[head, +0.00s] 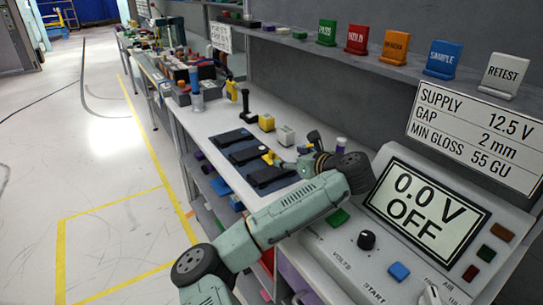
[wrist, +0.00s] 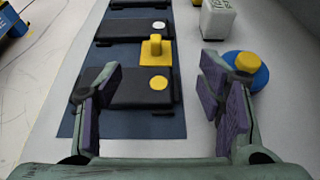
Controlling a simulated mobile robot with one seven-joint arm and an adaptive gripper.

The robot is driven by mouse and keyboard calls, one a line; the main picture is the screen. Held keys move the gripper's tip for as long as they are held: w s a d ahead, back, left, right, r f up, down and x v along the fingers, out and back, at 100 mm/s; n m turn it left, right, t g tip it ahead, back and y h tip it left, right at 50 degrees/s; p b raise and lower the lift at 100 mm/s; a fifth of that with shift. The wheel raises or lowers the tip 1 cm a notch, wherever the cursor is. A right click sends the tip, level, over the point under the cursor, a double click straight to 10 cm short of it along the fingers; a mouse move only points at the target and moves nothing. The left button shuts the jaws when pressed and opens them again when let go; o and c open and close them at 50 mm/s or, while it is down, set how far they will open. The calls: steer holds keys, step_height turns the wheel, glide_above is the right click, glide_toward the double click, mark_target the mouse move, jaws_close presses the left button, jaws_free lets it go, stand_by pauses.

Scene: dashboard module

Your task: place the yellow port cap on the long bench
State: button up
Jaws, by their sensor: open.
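A small yellow piece with a square base and a raised knob, which looks like the port cap (wrist: 152,52), sits at the edge of a dark module in the wrist view. It also shows in the head view (head: 271,157). A flat yellow disc (wrist: 159,83) lies on the nearest dark module (wrist: 130,93). My gripper (wrist: 165,85) is open and empty, its purple-padded fingers spread on either side of that module. In the head view my gripper (head: 312,148) is over the long bench (head: 205,122), just right of the yellow piece.
A blue round base with a yellow top (wrist: 246,72) stands close by my right finger. A white box (wrist: 217,18) is behind it. A power supply panel (head: 415,215) stands at the right. Bare pale bench top lies left of the blue mat.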

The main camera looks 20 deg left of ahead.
mark_target(273, 154)
steer(key=x, duration=0.3)
steer(key=shift+w+a+f, duration=0.1)
steer(key=shift+w+a, duration=0.05)
steer(key=shift+a+b+x, duration=0.25)
steer(key=shift+b+x, duration=0.15)
steer(key=shift+x, duration=2.3)
steer(key=shift+s+r, duration=0.2)
steer(key=shift+r, duration=0.05)
steer(key=shift+c, duration=0.2)
steer(key=c, duration=1.2)
steer(key=shift+r, duration=0.15)
steer(key=shift+c, duration=0.2)
